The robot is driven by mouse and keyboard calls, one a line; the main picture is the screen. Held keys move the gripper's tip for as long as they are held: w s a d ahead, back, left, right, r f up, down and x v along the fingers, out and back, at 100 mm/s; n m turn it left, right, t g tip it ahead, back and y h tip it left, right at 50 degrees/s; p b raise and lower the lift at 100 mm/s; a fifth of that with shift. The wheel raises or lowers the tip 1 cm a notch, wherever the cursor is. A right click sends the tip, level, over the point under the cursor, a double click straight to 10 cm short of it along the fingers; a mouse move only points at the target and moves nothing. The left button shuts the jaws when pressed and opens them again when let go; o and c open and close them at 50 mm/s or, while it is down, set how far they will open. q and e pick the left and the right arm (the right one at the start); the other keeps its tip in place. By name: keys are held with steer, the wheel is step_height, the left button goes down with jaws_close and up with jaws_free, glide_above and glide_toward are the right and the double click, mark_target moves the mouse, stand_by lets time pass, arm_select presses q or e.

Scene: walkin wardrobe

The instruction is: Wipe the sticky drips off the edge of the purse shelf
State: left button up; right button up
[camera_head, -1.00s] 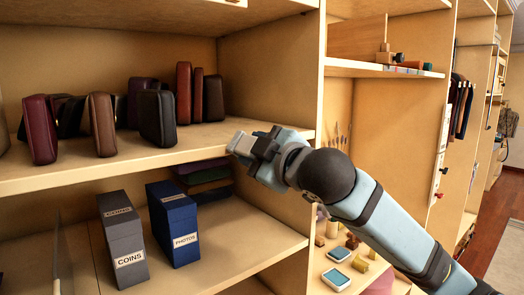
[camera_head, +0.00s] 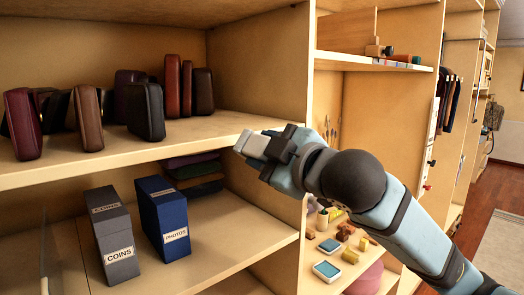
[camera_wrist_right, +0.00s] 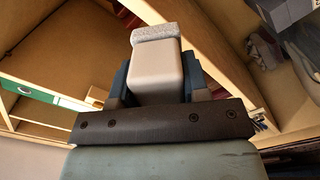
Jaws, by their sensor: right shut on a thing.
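The purse shelf (camera_head: 110,163) runs across the left of the head view, with several dark red, brown and black purses (camera_head: 146,112) standing on it. My right gripper (camera_head: 262,146) is at the right part of the shelf's front edge. It is shut on a pale block with a grey pad (camera_head: 243,141), whose padded end is at the edge; I cannot tell if it touches. In the right wrist view the block (camera_wrist_right: 157,68) sits between the fingers, its speckled grey pad at the far end. I can make out no drips. My left gripper is not in view.
Below stand a grey COINS box (camera_head: 112,236) and a blue PHOTOS box (camera_head: 163,218), with folded cloths (camera_head: 192,172) behind. An upright panel (camera_head: 308,100) bounds the shelf at right. Beyond it, small items and ink pads (camera_head: 327,271) fill a lower shelf.

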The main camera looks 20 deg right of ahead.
steer(key=v, duration=0.3)
stand_by(0.5)
stand_by(0.4)
